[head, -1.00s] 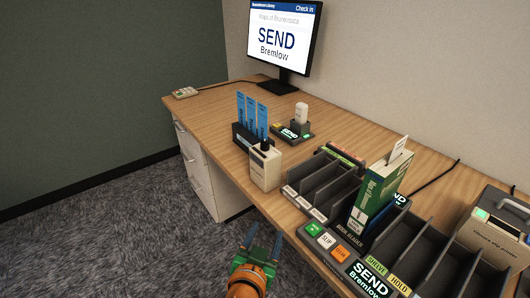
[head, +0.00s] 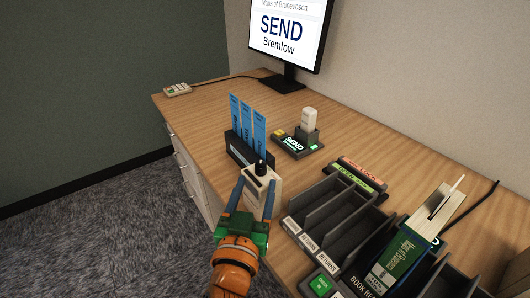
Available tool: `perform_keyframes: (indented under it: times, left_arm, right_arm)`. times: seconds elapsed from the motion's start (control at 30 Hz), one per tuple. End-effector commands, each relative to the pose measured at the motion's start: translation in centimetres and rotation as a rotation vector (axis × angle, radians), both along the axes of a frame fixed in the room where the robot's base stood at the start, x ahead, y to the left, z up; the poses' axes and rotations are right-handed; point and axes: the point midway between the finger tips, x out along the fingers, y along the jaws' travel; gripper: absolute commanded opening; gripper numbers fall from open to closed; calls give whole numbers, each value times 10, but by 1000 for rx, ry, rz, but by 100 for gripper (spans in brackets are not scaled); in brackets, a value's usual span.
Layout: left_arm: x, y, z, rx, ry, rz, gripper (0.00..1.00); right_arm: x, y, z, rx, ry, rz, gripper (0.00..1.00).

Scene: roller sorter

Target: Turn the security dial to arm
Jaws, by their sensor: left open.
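A cream box (head: 264,177) with a black knob (head: 260,166) on top stands near the front edge of the desk; it looks like the security dial. Any markings for arm are too small to read. My left gripper (head: 256,186) is open, with its two blue fingers pointing toward the box. In the picture the fingers lie to either side of the box's front and partly cover it. I cannot tell whether they touch it. My right gripper is out of view.
Blue-slip holder (head: 238,149) stands just behind the box. A small device with a white handset (head: 309,119) sits farther back. Grey slotted trays (head: 322,207) and a green book (head: 396,255) fill the right side. A monitor (head: 290,35) stands behind. The desk's left part is mostly clear.

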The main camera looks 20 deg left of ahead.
Motion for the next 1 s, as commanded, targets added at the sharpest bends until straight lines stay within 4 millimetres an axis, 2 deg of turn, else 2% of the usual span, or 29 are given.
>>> perform_keyframes:
  times: [0.33,0.43,0.63,0.67,0.8,0.9,1.0]
  left_arm:
    - [60,8,1,5,-1,1,63]
    - [68,8,1,1,-1,0,63]
    - [69,9,-1,1,1,-1,63]
    - [69,9,-1,1,1,-1,60]
    - [68,8,-1,1,1,-1,22]
    - [68,8,-1,1,1,-1,0]
    - [68,8,-1,1,1,-1,0]
  right_arm:
    - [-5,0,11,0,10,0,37]
    - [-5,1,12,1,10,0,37]
    - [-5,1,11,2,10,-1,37]
    - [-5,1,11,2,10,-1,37]
    - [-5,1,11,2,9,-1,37]
    - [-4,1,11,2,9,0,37]
    - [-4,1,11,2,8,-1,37]
